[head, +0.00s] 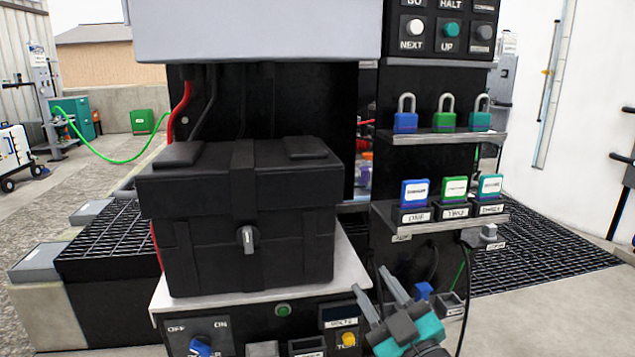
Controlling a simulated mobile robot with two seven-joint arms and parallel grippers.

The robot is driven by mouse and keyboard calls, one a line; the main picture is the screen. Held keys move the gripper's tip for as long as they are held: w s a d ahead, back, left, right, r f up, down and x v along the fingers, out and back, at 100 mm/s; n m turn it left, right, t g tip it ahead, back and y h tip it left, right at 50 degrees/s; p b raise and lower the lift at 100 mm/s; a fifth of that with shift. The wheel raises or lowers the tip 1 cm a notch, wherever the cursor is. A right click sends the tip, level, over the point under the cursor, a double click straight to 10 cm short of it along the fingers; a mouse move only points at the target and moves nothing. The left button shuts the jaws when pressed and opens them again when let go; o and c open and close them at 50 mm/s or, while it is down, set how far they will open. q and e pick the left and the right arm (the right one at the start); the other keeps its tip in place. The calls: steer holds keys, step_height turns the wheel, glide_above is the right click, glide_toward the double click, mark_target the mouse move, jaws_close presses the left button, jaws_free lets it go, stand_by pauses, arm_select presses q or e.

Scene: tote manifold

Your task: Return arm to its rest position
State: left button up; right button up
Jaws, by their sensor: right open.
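My right gripper (371,279) shows at the bottom, right of centre, with grey fingers and a teal body. Its two fingers are apart with nothing between them, and they point up and to the left. It is in front of the lower panel, near the right corner of the light shelf (190,304). A closed black tote (290,255) with a grey latch stands on that shelf, up and left of the gripper. My left gripper is not in view.
A black panel right of the tote carries padlocks on an upper ledge (450,138) and labelled blue, green and teal blocks on a lower ledge (440,225). A control panel (275,330) with knobs lies below the tote. Black grating (540,262) lies at right.

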steer(key=s+d+f+m+g+h, duration=0.35)
steer(key=s+f, duration=0.55)
steer(key=f, duration=0.3)
steer(key=s+d+f+m+g+h, duration=0.2)
steer(key=s+f+m+g, duration=0.25)
steer(key=s+f, duration=0.55)
arm_select(q)
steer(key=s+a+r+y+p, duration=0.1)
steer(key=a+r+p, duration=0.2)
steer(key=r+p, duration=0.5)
steer(key=p, duration=0.5)
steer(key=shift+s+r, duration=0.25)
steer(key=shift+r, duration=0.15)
arm_select(e)
step_height(320, 180, up, 7)
steer(key=s+d, duration=0.1)
steer(key=d, duration=0.2)
steer(key=shift+s+g+h, duration=0.2)
steer(key=shift+g+h, duration=0.1)
steer(key=shift+h, duration=0.05)
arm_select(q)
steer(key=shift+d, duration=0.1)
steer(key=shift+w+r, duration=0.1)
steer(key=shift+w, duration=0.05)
arm_select(e)
steer(key=shift+w, duration=0.1)
